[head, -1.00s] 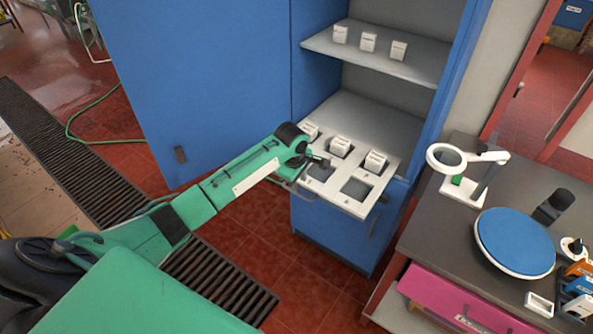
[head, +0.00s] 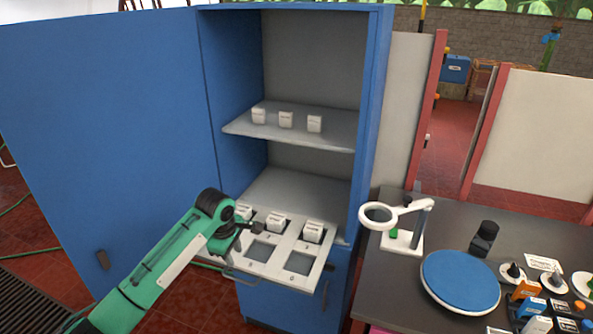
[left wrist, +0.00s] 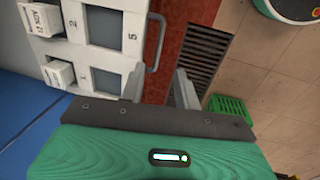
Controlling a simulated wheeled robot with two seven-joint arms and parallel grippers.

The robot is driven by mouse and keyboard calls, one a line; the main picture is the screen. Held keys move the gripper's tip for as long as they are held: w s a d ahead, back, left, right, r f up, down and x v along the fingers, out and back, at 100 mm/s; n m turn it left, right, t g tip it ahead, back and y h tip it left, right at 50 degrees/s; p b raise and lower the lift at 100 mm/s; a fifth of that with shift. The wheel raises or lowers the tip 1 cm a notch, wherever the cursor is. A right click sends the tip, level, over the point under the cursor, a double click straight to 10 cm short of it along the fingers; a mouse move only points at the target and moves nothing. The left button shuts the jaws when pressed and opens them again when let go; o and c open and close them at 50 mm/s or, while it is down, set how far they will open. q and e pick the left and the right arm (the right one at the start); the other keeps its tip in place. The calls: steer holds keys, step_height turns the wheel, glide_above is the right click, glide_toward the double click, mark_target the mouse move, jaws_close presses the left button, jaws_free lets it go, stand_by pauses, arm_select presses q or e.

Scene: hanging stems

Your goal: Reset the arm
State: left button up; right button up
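My left arm (head: 160,265) is green with black joints and reaches in from the lower left in the head view. Its gripper (head: 250,233) is at the left side of a white slotted tray (head: 276,269). In the left wrist view the two grey fingers of the left gripper (left wrist: 160,85) stand apart with nothing between them, beside the tray's handle (left wrist: 156,42). Whether they touch the tray cannot be told. My right gripper is not in view.
The tray juts from an open blue cabinet (head: 372,110); small white boxes (head: 277,221) sit in its back row. More boxes (head: 286,119) stand on the upper shelf. A dark table at right holds a magnifier (head: 378,215) and a blue disc (head: 460,281).

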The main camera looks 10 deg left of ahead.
arm_select(q)
steer(key=s+d+f+m+h, duration=0.1)
steer(key=s+d+f+m, duration=0.4)
steer(key=s, duration=0.4)
steer(key=s+d+f+m, duration=0.4)
steer(key=s+f+m, duration=0.1)
steer(key=s, duration=0.4)
steer(key=s+r+m+t+y, duration=0.15)
steer(key=s+m, duration=0.65)
steer(key=s, duration=1)
step_height(320, 180, down, 31)
steer(key=g, duration=0.2)
steer(key=s+a+f+b, duration=0.1)
steer(key=s+a+f, duration=0.1)
steer(key=s+f, duration=0.8)
steer(key=s+a+f+m, duration=0.1)
steer(key=s+a+f, duration=0.1)
steer(key=s+f, duration=0.8)
steer(key=shift+a+f+g+b, duration=0.15)
steer(key=shift+f+g+b, duration=0.2)
